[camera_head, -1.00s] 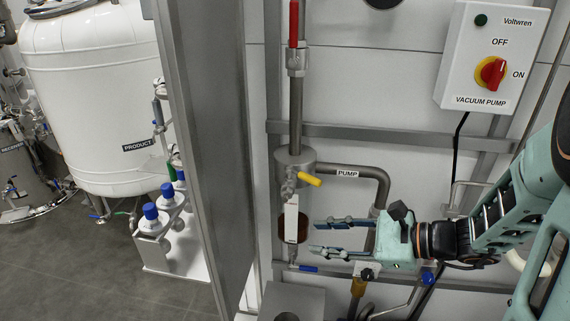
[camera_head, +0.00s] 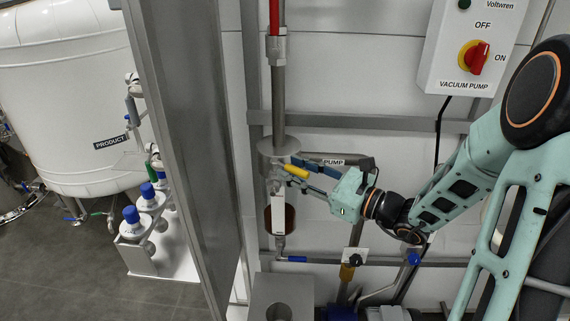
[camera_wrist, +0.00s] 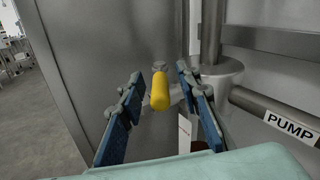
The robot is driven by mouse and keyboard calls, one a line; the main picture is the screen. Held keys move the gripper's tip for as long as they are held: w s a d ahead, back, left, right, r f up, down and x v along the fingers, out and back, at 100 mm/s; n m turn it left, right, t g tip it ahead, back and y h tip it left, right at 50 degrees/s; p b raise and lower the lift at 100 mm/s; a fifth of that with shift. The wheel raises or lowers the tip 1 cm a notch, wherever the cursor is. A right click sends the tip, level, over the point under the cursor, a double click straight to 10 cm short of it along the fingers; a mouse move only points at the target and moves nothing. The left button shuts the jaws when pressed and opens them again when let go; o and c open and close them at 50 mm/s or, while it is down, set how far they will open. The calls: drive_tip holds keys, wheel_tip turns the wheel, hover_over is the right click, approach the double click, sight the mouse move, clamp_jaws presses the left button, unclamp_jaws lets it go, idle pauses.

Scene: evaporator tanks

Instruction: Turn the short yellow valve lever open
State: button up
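The short yellow valve lever (camera_head: 296,172) sticks out to the right from the fitting below the grey cylinder on the vertical pipe. In the wrist view the yellow lever (camera_wrist: 160,91) points toward the camera, between my two blue-padded fingers. My gripper (camera_head: 294,170) is at the lever, its fingers on either side of it. My gripper (camera_wrist: 158,88) is open in the wrist view, with a visible gap between each finger and the lever.
A grey cylinder (camera_wrist: 222,75) and the pipe marked PUMP (camera_wrist: 270,112) lie close right of the fingers. A grey upright panel (camera_head: 185,130) stands to the left. A blue-handled valve (camera_head: 291,259) sits below, and a red lever (camera_head: 274,16) above.

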drive_tip(key=shift+x, duration=1.5)
drive_tip(key=shift+c, duration=0.4)
clamp_jaws()
